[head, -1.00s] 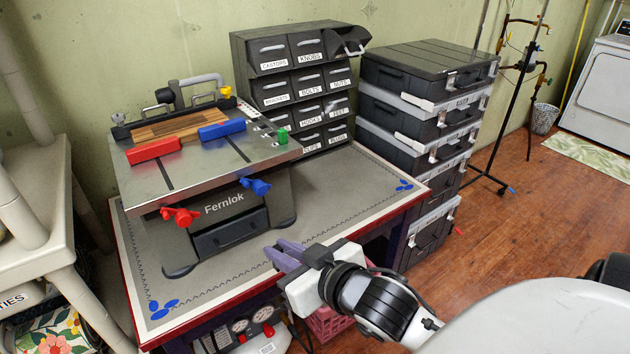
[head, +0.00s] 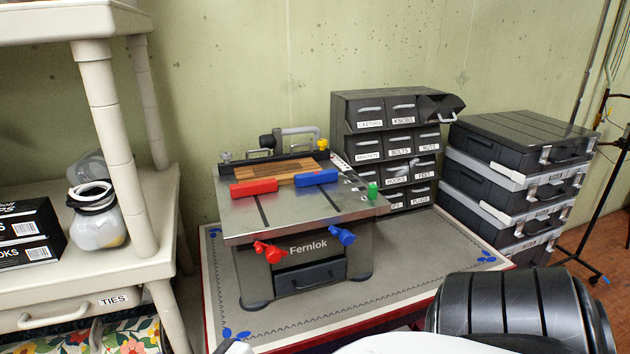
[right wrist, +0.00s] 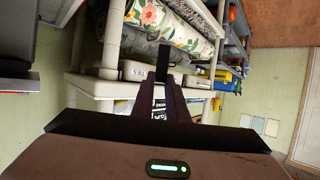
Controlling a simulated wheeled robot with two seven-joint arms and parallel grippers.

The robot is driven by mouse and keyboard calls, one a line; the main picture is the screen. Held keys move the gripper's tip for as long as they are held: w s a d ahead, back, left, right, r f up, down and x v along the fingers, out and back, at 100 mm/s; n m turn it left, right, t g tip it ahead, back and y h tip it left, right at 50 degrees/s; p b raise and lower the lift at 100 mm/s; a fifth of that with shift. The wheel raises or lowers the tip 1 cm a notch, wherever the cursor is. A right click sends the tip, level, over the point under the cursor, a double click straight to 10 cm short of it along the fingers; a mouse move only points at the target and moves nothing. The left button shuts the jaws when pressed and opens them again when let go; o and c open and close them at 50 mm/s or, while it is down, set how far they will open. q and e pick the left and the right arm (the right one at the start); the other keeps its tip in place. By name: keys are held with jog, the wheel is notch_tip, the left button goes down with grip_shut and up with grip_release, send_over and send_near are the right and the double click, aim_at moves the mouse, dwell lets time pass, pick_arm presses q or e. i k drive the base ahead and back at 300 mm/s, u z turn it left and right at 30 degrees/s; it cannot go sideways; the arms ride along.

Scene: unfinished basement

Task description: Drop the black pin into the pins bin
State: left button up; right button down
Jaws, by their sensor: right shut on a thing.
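My right gripper (right wrist: 167,98) shows in the right wrist view with its dark purple fingers closed on a slim black piece, the black pin (right wrist: 160,63), which stands out past the fingertips. The gripper is out of the head view. A dark drawer cabinet (head: 340,112) stands at the back of the workbench in the head view. Its top right drawer (head: 442,107) is pulled open and tilted out; its label cannot be read, and I see no label reading pins. The gripper is not beside the cabinet in these views. My left gripper is not in view.
A Fernlok table machine (head: 309,262) with red and blue parts stands on the workbench (head: 400,290), left of the cabinet. Stacked black cases (head: 515,150) stand to the right. A cream shelf unit (head: 160,225) is at the left. The bench front right is bare.

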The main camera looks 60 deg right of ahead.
aim_at(433, 120)
jog(key=u, duration=1.95)
jog(key=k, duration=2.65)
jog(key=z, duration=1.8)
